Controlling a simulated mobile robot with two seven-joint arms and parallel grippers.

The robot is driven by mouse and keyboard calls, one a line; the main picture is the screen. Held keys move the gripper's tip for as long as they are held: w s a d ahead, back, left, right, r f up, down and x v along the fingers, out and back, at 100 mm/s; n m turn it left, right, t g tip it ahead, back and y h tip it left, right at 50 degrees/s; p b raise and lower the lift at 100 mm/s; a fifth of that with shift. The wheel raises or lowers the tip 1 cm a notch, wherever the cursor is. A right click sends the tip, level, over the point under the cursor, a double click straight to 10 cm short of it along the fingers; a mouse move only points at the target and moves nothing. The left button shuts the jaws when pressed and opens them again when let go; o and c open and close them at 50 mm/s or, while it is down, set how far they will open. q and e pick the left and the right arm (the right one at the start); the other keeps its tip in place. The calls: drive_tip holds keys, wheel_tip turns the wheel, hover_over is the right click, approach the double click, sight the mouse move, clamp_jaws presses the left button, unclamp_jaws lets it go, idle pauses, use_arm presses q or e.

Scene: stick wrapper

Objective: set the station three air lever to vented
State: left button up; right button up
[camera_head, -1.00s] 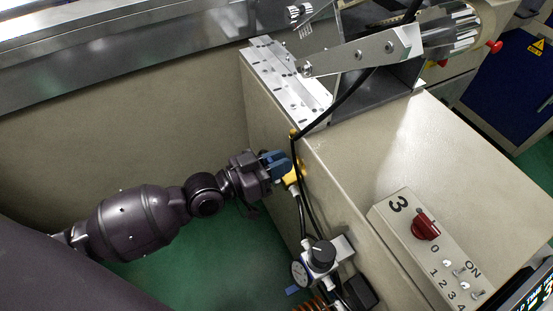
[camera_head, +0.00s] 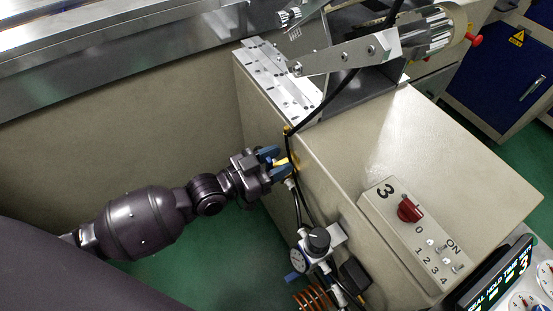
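A yellow lever part (camera_head: 282,162) shows on the near side of the beige station cabinet, close to a black hose. My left gripper (camera_head: 276,163), with blue fingertips, is at this yellow part. Its two fingers stand apart, one on each side of the yellow part, and a gap shows between them. I cannot tell whether either finger touches it. The fingers hide much of the lever and its valve. The number 3 is on the switch box (camera_head: 412,230) on the cabinet top. My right gripper is not in view.
A pressure gauge and black-knob regulator (camera_head: 313,248) with a blue tab (camera_head: 291,277) sit below the gripper. Black hoses (camera_head: 297,200) run beside it. A metal arm mechanism (camera_head: 350,57) is above. A display (camera_head: 490,275) is at lower right. Green floor lies below.

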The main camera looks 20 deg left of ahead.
use_arm(q)
drive_tip(key=p+v, duration=0.1)
drive_tip(key=v, duration=0.9)
drive_tip(key=shift+s+a, duration=0.3)
